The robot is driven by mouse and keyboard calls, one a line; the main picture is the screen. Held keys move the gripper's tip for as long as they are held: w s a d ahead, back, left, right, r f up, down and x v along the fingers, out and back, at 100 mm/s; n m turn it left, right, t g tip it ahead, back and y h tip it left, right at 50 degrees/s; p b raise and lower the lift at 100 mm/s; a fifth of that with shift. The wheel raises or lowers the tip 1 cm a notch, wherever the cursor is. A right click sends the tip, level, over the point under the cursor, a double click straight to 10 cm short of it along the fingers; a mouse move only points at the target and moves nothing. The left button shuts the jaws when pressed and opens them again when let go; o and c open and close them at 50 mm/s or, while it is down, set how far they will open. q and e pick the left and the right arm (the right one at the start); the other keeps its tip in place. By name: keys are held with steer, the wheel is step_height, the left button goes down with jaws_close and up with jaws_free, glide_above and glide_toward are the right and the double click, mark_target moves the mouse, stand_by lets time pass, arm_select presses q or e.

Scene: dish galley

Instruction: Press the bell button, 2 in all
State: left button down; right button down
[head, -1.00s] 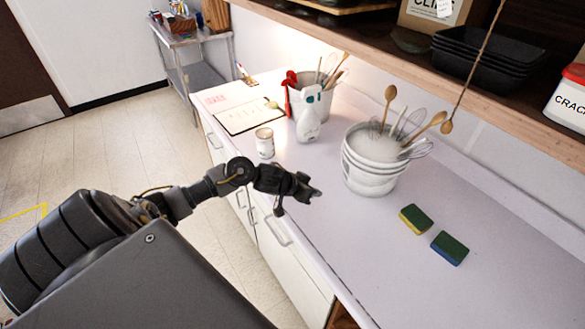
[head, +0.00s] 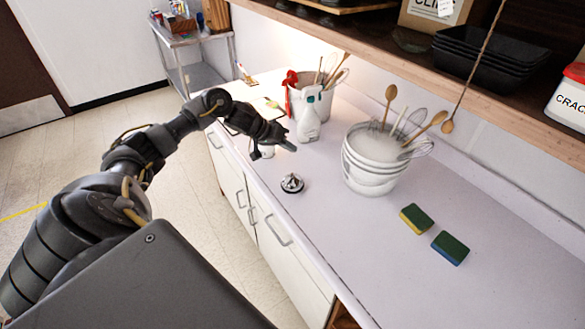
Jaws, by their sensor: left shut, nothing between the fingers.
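The bell (head: 292,183), a small silver dome with a button on top, stands on the pale counter near its front edge, left of the white bucket. It is in plain view. My left gripper (head: 292,148) is shut and empty. It hangs over the counter, above and behind the bell in the picture, apart from it, in front of the white spray bottle. My right gripper is not in view.
A white bucket (head: 370,176) with whisks and wooden spoons stands right of the bell. A spray bottle (head: 309,122) and another utensil bucket (head: 327,101) stand behind. Two sponges (head: 416,218) lie at right. A shelf (head: 500,95) overhangs the back. The front right counter is clear.

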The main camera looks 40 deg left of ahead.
arm_select(q)
steer(key=b, duration=0.8)
glide_above(292, 174)
steer(key=f, duration=0.4)
steer(key=s+f, duration=0.1)
steer(key=f, duration=0.1)
steer(key=shift+a+f, duration=0.3)
steer(key=shift+f, duration=1.05)
steer(key=shift+w+f, duration=0.1)
steer(key=shift+f, duration=0.15)
steer(key=shift+f, duration=0.7)
stand_by(0.7)
steer(key=shift+r, duration=0.1)
steer(key=shift+r+p, duration=0.9)
steer(key=shift+p, duration=0.55)
